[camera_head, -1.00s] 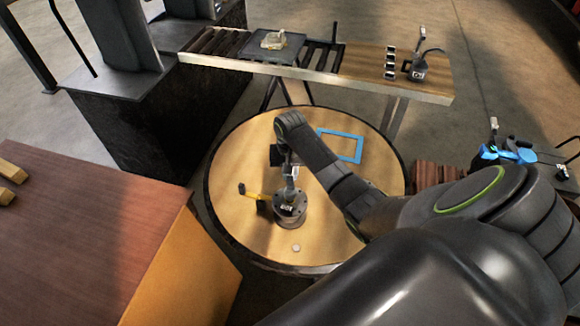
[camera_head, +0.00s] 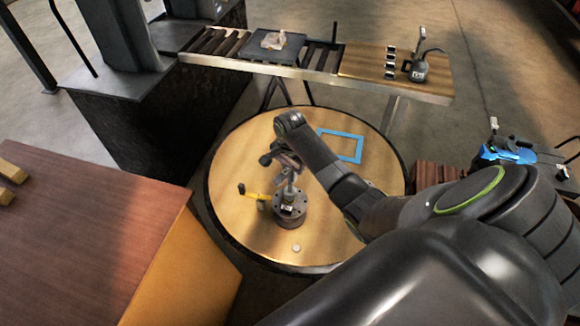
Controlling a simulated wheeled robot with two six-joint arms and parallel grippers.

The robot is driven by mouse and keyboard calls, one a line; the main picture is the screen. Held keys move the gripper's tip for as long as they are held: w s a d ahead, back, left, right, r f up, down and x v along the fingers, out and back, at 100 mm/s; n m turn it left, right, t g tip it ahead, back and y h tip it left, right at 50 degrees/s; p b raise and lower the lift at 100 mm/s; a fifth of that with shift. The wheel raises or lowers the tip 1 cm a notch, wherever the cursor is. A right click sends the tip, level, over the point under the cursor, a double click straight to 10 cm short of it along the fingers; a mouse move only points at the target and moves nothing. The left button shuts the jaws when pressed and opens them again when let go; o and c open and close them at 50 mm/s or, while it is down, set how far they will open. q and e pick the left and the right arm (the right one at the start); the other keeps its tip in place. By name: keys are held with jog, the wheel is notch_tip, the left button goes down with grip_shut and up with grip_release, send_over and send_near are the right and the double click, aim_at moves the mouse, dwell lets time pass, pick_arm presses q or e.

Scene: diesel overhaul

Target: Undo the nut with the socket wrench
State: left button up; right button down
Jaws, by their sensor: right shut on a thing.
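A grey round flanged part (camera_head: 291,212) stands upright on the round wooden table, with a small pale label on its side. My right gripper (camera_head: 284,163) is directly above it, shut on a grey tool (camera_head: 289,187), seemingly the socket wrench, that reaches down to the part's top. The nut cannot be made out; the tool and gripper cover the top of the part. A small pale round piece (camera_head: 296,247) lies on the table in front of the part. My left gripper is out of view.
The round table (camera_head: 238,237) has a yellow-handled tool (camera_head: 256,195) left of the part and a blue frame (camera_head: 343,146) at the back right. A conveyor bench (camera_head: 350,83) stands behind. A brown box-like surface (camera_head: 90,225) is at left. The table's front left is clear.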

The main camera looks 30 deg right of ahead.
jog(key=m, duration=0.7)
dwell(0.3)
